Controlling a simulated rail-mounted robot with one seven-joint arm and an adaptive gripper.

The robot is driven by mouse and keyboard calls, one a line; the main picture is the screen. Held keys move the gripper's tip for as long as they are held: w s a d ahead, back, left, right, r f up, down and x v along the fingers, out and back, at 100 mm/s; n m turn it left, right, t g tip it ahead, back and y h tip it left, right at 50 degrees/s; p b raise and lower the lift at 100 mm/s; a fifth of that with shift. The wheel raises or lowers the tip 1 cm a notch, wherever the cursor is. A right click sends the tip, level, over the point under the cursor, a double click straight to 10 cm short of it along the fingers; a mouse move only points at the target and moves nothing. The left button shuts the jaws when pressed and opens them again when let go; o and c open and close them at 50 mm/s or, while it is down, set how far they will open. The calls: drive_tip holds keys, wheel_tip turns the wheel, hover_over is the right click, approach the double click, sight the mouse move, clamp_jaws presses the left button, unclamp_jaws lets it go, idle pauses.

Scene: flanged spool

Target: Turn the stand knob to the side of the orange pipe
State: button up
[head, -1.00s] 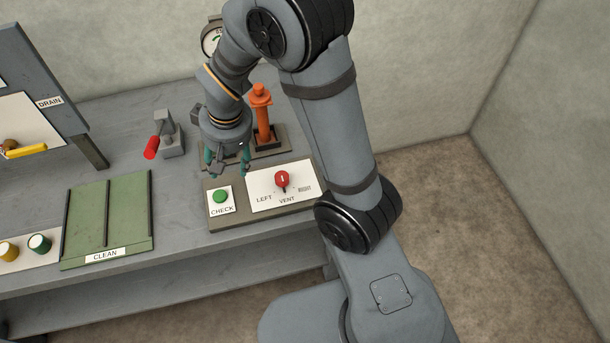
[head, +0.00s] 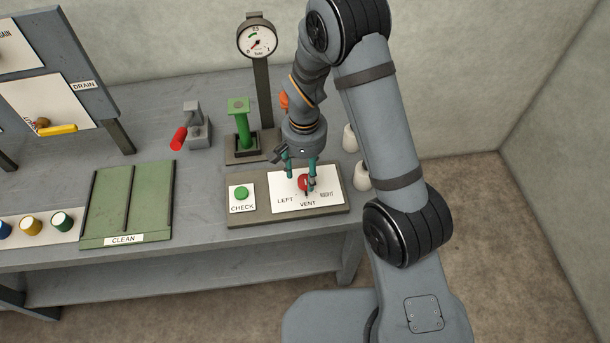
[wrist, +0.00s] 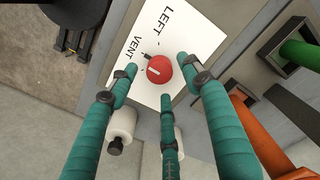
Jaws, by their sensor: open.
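The red stand knob (head: 304,184) sits on a white plate (head: 279,204) marked LEFT, VENT and RIGHT. In the wrist view the knob (wrist: 158,69) has a white line, and a dark tip beside it points toward VENT. My gripper (head: 300,180) is open above the knob; its teal fingers spread around the knob in the wrist view (wrist: 160,80), with no clear contact. The orange pipe (head: 284,99) stands behind the panel, mostly hidden by my arm; part of it shows in the wrist view (wrist: 260,137). The green pipe (head: 242,126) stands to its left.
A green CHECK button (head: 241,193) is left of the knob plate. A gauge (head: 257,37) on a post rises behind the pipes. White rollers (head: 361,175) are close on the right. A red-handled fixture (head: 195,130) and green CLEAN tray (head: 128,205) lie left.

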sight(302, 180)
drive_tip(key=shift+f, duration=1.4)
drive_tip(key=shift+d, duration=0.1)
drive_tip(key=shift+c, duration=0.9)
drive_tip(key=shift+w, duration=0.1)
drive_tip(key=c, duration=1)
drive_tip(key=shift+n, duration=0.3)
drive_tip(key=n+b, duration=0.2)
drive_tip(key=n, duration=0.2)
drive_tip(key=shift+n, duration=0.3)
drive_tip(key=n+b, duration=0.1)
drive_tip(key=n, duration=0.4)
drive_tip(key=shift+n+b, duration=0.3)
drive_tip(key=shift+b, duration=0.05)
drive_tip(key=shift+r+n, duration=0.1)
drive_tip(key=shift+n, duration=0.2)
drive_tip(key=o, duration=1.2)
